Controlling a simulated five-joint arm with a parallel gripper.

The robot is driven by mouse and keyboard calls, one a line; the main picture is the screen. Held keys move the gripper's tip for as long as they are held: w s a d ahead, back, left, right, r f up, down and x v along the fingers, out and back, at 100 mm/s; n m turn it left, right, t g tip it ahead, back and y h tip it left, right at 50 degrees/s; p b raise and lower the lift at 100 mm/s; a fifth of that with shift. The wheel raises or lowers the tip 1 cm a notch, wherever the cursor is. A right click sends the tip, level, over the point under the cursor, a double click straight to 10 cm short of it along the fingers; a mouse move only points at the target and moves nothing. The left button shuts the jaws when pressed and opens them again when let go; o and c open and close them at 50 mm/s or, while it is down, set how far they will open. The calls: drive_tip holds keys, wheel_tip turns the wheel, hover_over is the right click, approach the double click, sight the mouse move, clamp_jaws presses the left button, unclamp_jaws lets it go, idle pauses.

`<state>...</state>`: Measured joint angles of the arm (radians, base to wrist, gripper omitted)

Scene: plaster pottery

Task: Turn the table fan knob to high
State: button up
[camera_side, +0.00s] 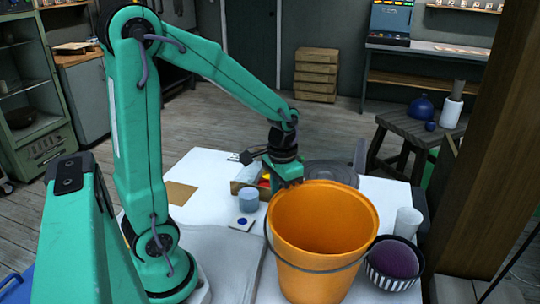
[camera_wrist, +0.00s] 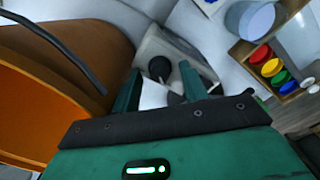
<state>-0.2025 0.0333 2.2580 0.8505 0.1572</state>
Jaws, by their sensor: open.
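In the wrist view a pale grey housing, apparently the base of the table fan (camera_wrist: 182,45), carries a dark round knob (camera_wrist: 159,67). My gripper (camera_wrist: 160,72) is open and empty, and the knob appears between its two fingertips. I cannot tell whether they touch it. In the side view my gripper (camera_side: 284,184) points down just behind the orange bucket. A dark grey round part (camera_side: 331,171), probably of the fan, shows behind the bucket. The knob is hidden there, and its setting is not readable.
The large orange bucket (camera_side: 318,275) stands close to my gripper and fills the left of the wrist view. A tray of coloured paint pots (camera_wrist: 268,60) and a blue-grey cup (camera_side: 248,199) are nearby. A striped bowl (camera_side: 392,277) and white cylinder (camera_side: 407,223) stand right of the bucket.

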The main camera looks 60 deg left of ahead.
clamp_jaws()
drive_tip(key=shift+m, duration=0.4)
drive_tip(key=m, duration=0.8)
drive_tip(key=shift+m, duration=0.4)
drive_tip(key=m, duration=0.4)
drive_tip(key=shift+m, duration=0.3)
drive_tip(key=m, duration=0.4)
